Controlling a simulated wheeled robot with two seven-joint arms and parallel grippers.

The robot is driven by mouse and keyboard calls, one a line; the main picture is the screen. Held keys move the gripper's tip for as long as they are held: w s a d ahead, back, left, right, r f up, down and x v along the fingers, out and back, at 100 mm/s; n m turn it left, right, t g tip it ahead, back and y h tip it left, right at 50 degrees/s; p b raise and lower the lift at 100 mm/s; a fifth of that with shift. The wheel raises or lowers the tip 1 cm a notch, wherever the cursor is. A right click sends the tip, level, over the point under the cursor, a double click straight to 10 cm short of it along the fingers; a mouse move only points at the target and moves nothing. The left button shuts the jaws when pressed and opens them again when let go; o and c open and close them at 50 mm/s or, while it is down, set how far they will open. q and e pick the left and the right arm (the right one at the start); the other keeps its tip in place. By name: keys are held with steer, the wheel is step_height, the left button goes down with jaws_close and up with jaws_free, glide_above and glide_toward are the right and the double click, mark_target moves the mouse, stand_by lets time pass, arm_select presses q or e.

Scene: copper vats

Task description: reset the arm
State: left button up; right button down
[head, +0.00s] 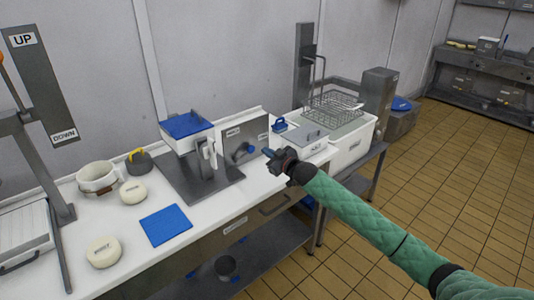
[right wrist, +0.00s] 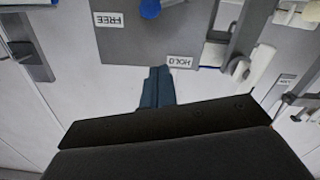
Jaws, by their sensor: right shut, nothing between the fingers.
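My right gripper (head: 268,153) is at the end of my green-sleeved right arm, in front of the grey panel (head: 237,129) on the counter. Its blue fingers are shut and empty; they also show in the right wrist view (right wrist: 158,72). The panel has a blue knob (head: 250,148). In the right wrist view the panel (right wrist: 150,40) appears upside down, with a FREE label (right wrist: 109,19) and a HOLD label (right wrist: 180,62). The fingers appear just short of the panel's edge there; I cannot tell whether they touch it. My left gripper is not in view.
A blue-topped device (head: 188,125) stands left of the panel. A blue mat (head: 166,224), pale round pieces (head: 104,251) and a white pot (head: 98,177) lie on the white counter. A wire basket (head: 335,105) stands at the back right. The tiled floor (head: 440,170) at right is open.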

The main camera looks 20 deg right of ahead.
steer(key=s+a+f+m+g+h, duration=0.1)
steer(key=s+a+f+g, duration=0.1)
steer(key=s+a+f, duration=0.35)
steer(key=s+a+f+g+h, duration=0.1)
steer(key=s+a+f, duration=0.1)
steer(key=s+f, duration=0.55)
steer(key=s+a+f+m+g, duration=0.15)
steer(key=s+a+f, duration=0.25)
steer(key=s, duration=0.4)
steer(key=s+f+m+g+h, duration=0.15)
steer(key=s+g, duration=0.25)
steer(key=s, duration=1.3)
steer(key=s+f+m+g+h, duration=0.1)
steer(key=s+f+g+h, duration=0.3)
steer(key=s, duration=1.3)
steer(key=s+a+f+g+y, duration=0.1)
steer(key=s+a+f, duration=0.1)
steer(key=f, duration=1.4)
steer(key=s+a+f+g+y, duration=0.1)
steer(key=a+f, duration=0.1)
steer(key=f, duration=1.4)
steer(key=shift+s+y, duration=0.35)
steer(key=shift+g, duration=0.25)
